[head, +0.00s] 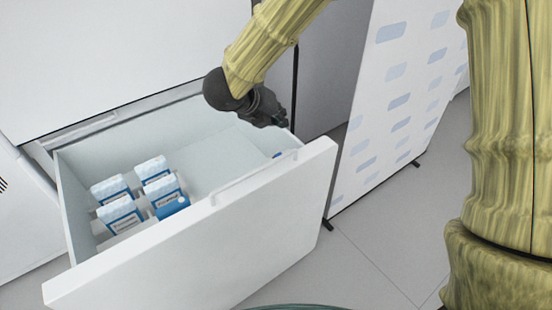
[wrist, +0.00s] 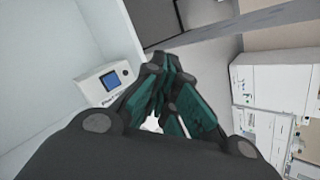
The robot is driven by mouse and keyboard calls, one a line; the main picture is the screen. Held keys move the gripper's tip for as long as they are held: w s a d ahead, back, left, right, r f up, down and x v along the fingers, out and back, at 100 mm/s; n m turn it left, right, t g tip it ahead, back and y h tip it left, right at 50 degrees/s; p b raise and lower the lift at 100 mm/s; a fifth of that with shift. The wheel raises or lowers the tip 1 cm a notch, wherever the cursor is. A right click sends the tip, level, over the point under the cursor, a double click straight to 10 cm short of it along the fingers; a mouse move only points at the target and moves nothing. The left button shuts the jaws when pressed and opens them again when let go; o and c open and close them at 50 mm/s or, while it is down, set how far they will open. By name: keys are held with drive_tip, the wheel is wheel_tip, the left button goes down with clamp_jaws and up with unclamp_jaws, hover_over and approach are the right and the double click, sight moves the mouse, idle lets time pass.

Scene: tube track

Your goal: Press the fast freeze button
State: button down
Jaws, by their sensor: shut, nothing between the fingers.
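In the head view a small blue patch (head: 277,155) shows at the right inner end of the open drawer (head: 205,235), and may be the same unit. My gripper (wrist: 166,66) is shut and empty, its fingertips just right of the unit in the wrist view. In the head view my gripper (head: 279,118) is over the drawer's right rear part; I cannot tell whether it touches anything.
Several white and blue boxes (head: 122,214) stand in the drawer's left part. The drawer's right part looks clear. The drawer front has a long handle (head: 250,178). A white panel with pale blue marks (head: 395,90) stands to the right. Grey tiled floor (head: 380,255) is open in front.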

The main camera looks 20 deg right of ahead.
drive_tip(key=shift+w+a+f, duration=0.15)
drive_tip(key=shift+w+f, duration=0.1)
drive_tip(key=shift+f, duration=0.05)
drive_tip(key=shift+a, duration=0.15)
drive_tip(key=shift+f, duration=0.1)
wheel_tip(320, 180, down, 6)
drive_tip(key=b, duration=0.5)
drive_tip(key=shift+f, duration=0.15)
drive_tip(key=shift+f+b, duration=0.6)
drive_tip(key=shift+f, duration=0.6)
idle(0.4)
drive_tip(key=shift+f, duration=0.35)
